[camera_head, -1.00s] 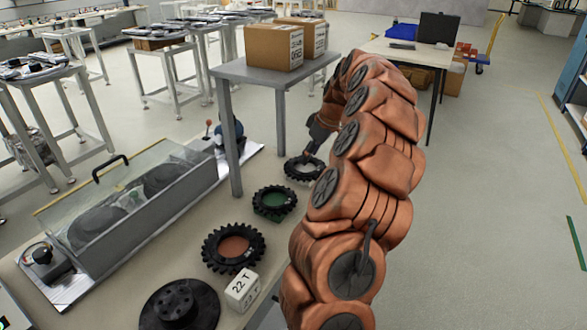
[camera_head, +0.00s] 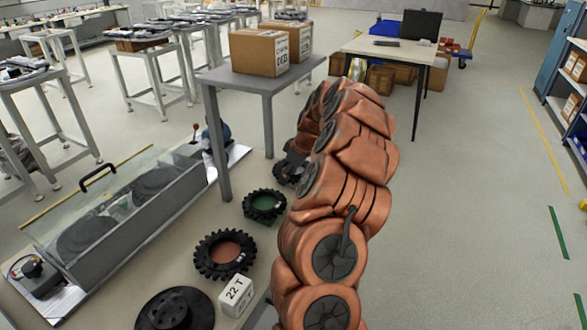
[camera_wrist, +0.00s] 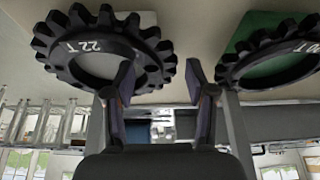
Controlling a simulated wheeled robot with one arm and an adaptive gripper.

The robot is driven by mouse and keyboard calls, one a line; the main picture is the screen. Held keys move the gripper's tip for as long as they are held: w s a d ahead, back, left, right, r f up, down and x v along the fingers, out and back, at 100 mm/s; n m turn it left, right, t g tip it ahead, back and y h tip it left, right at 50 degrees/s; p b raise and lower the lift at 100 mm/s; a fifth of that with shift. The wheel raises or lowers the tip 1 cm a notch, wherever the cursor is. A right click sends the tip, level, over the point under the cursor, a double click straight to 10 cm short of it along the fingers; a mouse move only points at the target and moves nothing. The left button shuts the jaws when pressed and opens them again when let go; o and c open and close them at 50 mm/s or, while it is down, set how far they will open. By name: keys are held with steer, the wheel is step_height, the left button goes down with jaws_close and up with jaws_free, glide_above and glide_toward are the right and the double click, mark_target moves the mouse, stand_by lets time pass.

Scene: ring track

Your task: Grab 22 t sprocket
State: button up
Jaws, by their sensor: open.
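A black toothed sprocket (camera_wrist: 100,45) marked "22 T" shows at the upper left of the wrist view, pale surface visible through its hole. In the head view, my arm and gripper cover most of the far end of the sprocket row, where only dark parts show. A second sprocket (camera_wrist: 275,50) over a green centre lies to the right in the wrist view, its mark partly cut off. It also shows in the head view (camera_head: 249,208).
A larger sprocket with an orange-brown centre (camera_head: 204,255) lies nearer on the bench, beside a white block (camera_head: 237,296) marked "22 T" and a black hub disc (camera_head: 176,309). A clear-covered housing (camera_head: 120,215) stands left. A grey table (camera_head: 215,82) with boxes stands behind.

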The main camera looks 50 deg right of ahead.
jaws_close()
stand_by(0.4)
stand_by(0.4)
